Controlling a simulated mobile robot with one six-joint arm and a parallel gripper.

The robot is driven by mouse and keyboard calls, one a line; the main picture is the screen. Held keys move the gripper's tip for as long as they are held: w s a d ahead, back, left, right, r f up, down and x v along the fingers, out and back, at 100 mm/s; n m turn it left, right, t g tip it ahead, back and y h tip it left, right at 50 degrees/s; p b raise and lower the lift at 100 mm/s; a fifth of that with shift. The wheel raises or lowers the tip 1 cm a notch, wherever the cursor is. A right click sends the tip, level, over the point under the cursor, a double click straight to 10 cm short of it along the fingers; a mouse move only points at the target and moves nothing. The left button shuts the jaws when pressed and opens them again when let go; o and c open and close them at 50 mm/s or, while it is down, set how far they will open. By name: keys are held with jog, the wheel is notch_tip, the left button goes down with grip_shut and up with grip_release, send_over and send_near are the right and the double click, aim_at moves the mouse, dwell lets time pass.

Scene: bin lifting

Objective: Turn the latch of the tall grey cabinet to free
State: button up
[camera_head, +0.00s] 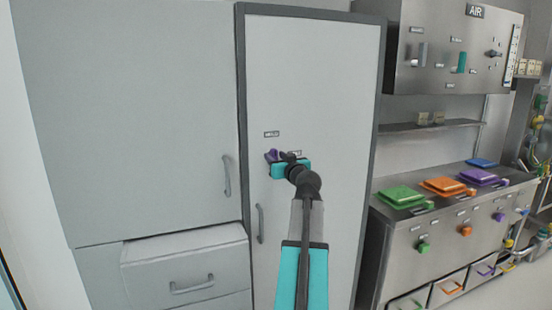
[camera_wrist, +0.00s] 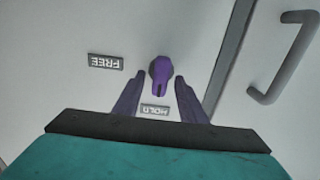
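The tall grey cabinet (camera_head: 325,75) has a pale door with a dark frame. Its latch is a purple knob (camera_wrist: 160,73), and the knob's narrow end points at the HOLD label (camera_wrist: 155,110). The FREE label (camera_wrist: 106,62) sits to one side; both labels appear upside down in the wrist view. My gripper (camera_wrist: 159,82) is open, with one finger on each side of the knob's narrow end and small gaps showing. In the head view my gripper (camera_head: 274,157) is at the door, and the knob is hard to separate from the fingers.
Left are a grey cupboard (camera_head: 130,100) and a slightly protruding drawer (camera_head: 190,262). Right is a steel counter (camera_head: 400,240) with coloured lids, under an AIR panel (camera_head: 440,30).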

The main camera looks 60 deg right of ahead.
grip_shut()
